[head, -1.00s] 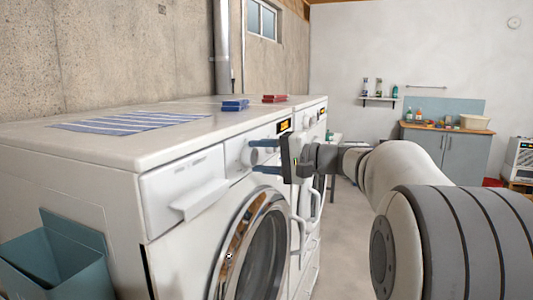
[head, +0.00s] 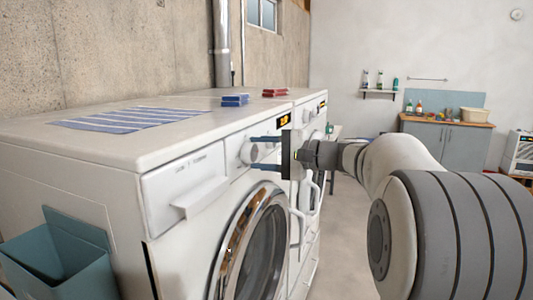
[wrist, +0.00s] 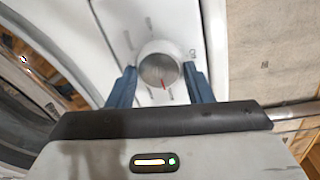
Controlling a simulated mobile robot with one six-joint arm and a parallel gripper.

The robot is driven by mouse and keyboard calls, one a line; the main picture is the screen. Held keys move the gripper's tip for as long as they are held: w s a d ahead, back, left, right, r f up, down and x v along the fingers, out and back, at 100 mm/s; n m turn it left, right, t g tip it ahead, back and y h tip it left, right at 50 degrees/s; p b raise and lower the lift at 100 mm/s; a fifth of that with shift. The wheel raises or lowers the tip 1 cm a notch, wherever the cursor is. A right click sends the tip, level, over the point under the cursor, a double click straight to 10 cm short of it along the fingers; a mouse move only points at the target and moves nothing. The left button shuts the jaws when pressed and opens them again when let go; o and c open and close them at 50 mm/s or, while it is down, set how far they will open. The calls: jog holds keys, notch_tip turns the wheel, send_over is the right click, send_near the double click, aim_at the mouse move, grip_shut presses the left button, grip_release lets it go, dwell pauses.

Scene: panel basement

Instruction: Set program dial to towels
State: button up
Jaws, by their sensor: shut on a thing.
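The program dial (head: 248,153) is a round pale knob on the front panel of the nearer white washing machine (head: 160,150). In the wrist view the dial (wrist: 160,68) has a grey face with a red pointer line directed toward the bottom of the picture, slightly right. Short marks ring it on the white panel; their labels are not legible. My gripper (head: 257,153) has one blue finger above and one below the dial in the head view. In the wrist view its fingers (wrist: 160,84) flank the dial left and right, shut on it.
A blue striped cloth (head: 130,119) and folded blue cloths (head: 235,100) lie on the machine top. The detergent drawer (head: 185,190) and round door (head: 255,245) are below and left of my gripper. A second white machine stands beyond. The floor at right is open.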

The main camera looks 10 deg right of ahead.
jog(key=o, duration=0.6)
jog(key=shift+a+r, duration=0.1)
jog(key=shift+a, duration=0.05)
jog(key=shift+o, duration=0.6)
jog(key=shift+w+a, duration=0.1)
jog(key=shift+a, duration=0.05)
jog(key=shift+o, duration=1.4)
jog(key=shift+d, duration=0.2)
jog(key=v, duration=0.7)
jog(key=shift+s+d+b, duration=0.25)
jog(key=shift+s+b, duration=0.05)
jog(key=shift+b, duration=0.1)
